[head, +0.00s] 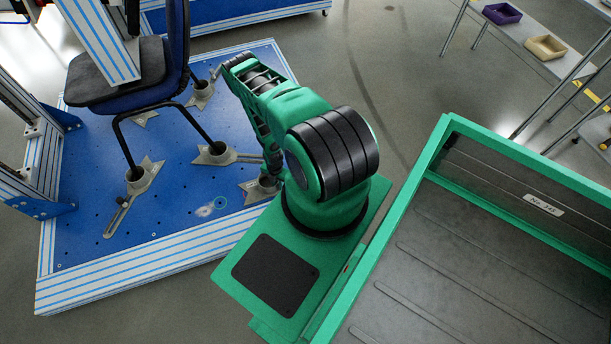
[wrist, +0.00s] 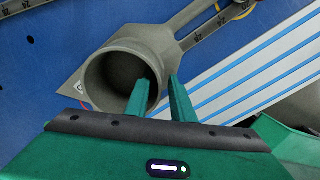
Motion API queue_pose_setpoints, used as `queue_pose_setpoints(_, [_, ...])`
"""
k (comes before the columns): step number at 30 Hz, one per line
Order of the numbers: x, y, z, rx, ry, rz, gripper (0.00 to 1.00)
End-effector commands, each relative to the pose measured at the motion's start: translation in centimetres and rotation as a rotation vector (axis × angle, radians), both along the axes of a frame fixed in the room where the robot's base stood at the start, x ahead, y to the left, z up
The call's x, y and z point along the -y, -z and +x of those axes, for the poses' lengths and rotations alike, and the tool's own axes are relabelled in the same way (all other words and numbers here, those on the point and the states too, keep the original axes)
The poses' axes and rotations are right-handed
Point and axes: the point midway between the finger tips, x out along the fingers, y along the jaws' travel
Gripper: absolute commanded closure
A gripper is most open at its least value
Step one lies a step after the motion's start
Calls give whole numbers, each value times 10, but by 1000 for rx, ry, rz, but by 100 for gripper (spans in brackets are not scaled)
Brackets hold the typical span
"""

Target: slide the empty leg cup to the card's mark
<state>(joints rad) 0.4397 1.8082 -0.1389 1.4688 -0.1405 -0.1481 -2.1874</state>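The empty leg cup (wrist: 97,72) is a grey round socket on a pointed foot with a slotted arm (wrist: 195,22). In the head view the cup (head: 250,188) stands on the blue board near its right edge, partly hidden by my arm. In the wrist view my gripper (wrist: 157,84) is at the cup's near right rim. The left finger reaches over the cup's mouth, the right finger is outside, and a gap shows between them. Contact with the wall cannot be told. I cannot make out a card.
The chair (head: 118,75) stands on the blue board (head: 100,235), its visible legs in other grey cups (head: 140,178). Striped rails edge the board. A green-framed tray (head: 470,250) fills the right. Bare board lies left of the empty cup.

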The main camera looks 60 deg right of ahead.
Motion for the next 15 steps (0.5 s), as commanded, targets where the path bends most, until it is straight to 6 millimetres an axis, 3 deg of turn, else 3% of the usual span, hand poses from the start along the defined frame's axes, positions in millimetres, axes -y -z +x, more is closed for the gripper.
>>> queue_pose_setpoints(9, [-1, 0, 0, 0, 0, 1, 78])
queue_pose_setpoints(15, [-1, -11, 0, 0, -2, 1, 78])
